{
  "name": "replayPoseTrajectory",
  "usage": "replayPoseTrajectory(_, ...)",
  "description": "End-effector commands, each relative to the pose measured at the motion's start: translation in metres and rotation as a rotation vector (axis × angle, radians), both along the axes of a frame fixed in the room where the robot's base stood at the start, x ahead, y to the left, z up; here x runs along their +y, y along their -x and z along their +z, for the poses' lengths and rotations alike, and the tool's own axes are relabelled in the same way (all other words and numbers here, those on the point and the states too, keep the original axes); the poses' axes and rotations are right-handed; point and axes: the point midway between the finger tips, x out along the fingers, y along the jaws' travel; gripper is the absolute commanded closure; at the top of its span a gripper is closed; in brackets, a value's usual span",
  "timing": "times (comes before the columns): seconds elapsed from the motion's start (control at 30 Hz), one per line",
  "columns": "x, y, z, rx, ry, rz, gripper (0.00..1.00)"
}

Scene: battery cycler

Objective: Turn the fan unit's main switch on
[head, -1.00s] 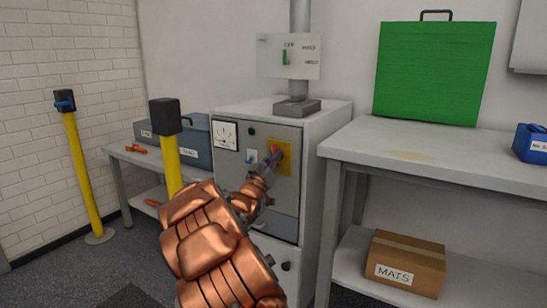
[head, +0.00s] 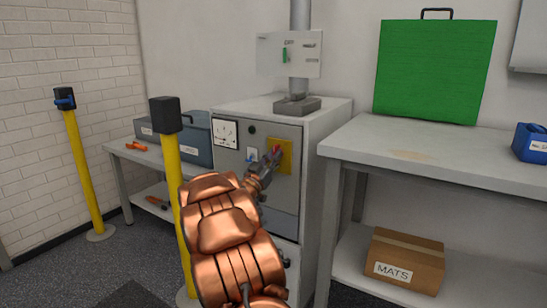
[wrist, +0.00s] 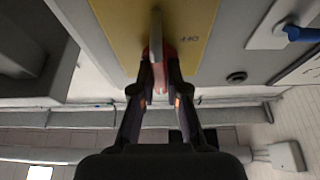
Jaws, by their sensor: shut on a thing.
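The fan unit is a pale grey cabinet (head: 328,150) with a grey front panel. In the wrist view my gripper (wrist: 159,68) is shut on the red handle (wrist: 160,80), in front of the yellow plate (wrist: 190,25). My copper arm hides the lower left of the panel.
A yellow post (head: 167,155) stands left of my arm. A workbench (head: 450,165) with a green case (head: 435,72) stands close on the right; a MATS box (head: 403,262) is on its lower shelf.

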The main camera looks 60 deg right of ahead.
Motion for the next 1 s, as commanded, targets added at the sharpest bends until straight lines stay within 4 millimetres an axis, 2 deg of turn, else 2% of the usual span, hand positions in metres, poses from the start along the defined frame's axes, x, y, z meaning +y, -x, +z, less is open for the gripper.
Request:
replayPoseTrajectory(0.03,0.001,-0.001,0.002,-0.001,0.003,0.003,0.83)
replayPoseTrajectory(0.27,0.000,0.000,0.001,0.000,0.001,0.000,0.61)
replayPoseTrajectory(0.67,0.005,0.000,-0.002,0.000,0.000,0.001,0.61)
replayPoseTrajectory(1.0,0.048,0.000,-0.021,0.002,-0.002,0.004,0.61)
